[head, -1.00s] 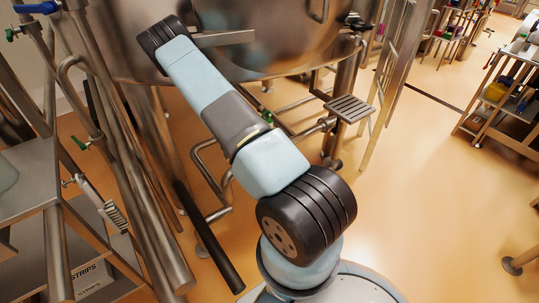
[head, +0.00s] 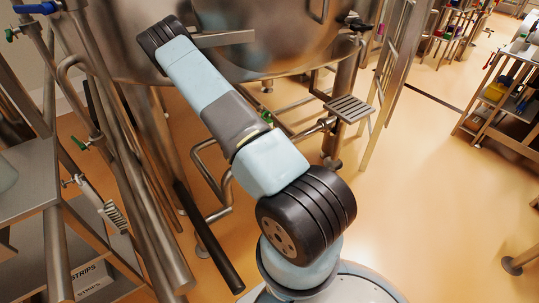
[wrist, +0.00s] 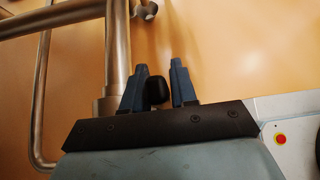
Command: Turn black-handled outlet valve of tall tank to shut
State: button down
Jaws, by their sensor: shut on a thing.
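In the wrist view, my gripper (wrist: 159,72) has its two blue fingers on either side of a rounded black handle (wrist: 157,91), and it is shut on that handle. A steel pipe (wrist: 118,45) runs down just left of the fingers. The valve body is mostly hidden behind the left finger and the gripper's black base, so I cannot tell the handle's angle to the pipe. In the head view, a big steel tank (head: 290,45) stands behind my arm. My gripper and the gripped handle are hidden there.
In the head view, steel pipes (head: 215,180) run under the tank. A metal step (head: 349,108) juts out to its right. A pipe frame with blue-handled (head: 35,8) and green-handled (head: 80,143) valves stands at left. The orange floor (head: 430,190) is clear at right.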

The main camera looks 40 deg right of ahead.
jog(key=c, duration=1.2)
grip_release()
jog(key=shift+d+r, duration=0.2)
jog(key=shift+d, duration=0.15)
jog(key=shift+o, duration=1.1)
jog(key=shift+a, duration=0.2)
jog(key=shift+f, duration=0.1)
jog(key=shift+a, duration=0.1)
jog(key=v, duration=1.3)
jog(key=shift+a, duration=0.25)
